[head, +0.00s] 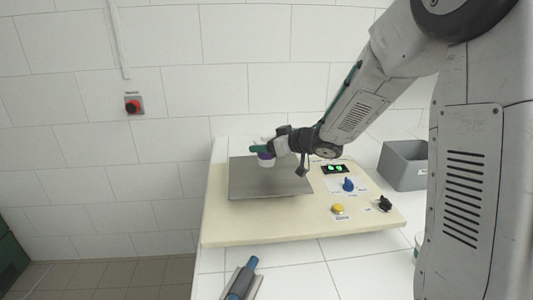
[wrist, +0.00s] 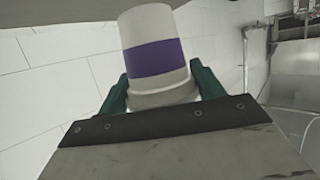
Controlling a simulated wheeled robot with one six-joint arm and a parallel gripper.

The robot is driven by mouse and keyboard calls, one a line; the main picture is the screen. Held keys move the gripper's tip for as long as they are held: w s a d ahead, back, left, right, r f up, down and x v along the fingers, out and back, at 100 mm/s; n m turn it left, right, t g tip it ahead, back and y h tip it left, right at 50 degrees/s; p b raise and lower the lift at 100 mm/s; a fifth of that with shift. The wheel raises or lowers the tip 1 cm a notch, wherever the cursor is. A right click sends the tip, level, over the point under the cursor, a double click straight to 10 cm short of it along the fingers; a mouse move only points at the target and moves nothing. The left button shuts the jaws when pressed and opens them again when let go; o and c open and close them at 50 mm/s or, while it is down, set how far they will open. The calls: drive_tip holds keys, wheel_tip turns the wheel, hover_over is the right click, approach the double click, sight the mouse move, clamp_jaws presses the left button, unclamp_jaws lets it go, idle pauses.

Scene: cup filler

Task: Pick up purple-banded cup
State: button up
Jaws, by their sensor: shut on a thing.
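The purple-banded cup (wrist: 153,59) is white with a wide purple band and fills the upper middle of the wrist view. My gripper (wrist: 158,88) has its green fingers on both sides of the cup and is shut on it. I cannot tell whether the cup touches the plate.
A cream panel (head: 232,227) carries the plate, a yellow button (head: 338,209), a blue knob (head: 348,185), a black knob (head: 385,203) and green lights. A grey bin (head: 404,165) stands at the right. A blue-handled tool (head: 242,280) lies in front. A red button (head: 133,106) is on the wall.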

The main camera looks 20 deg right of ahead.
wheel_tip(320, 180, up, 15)
drive_tip(key=shift+f, duration=0.2)
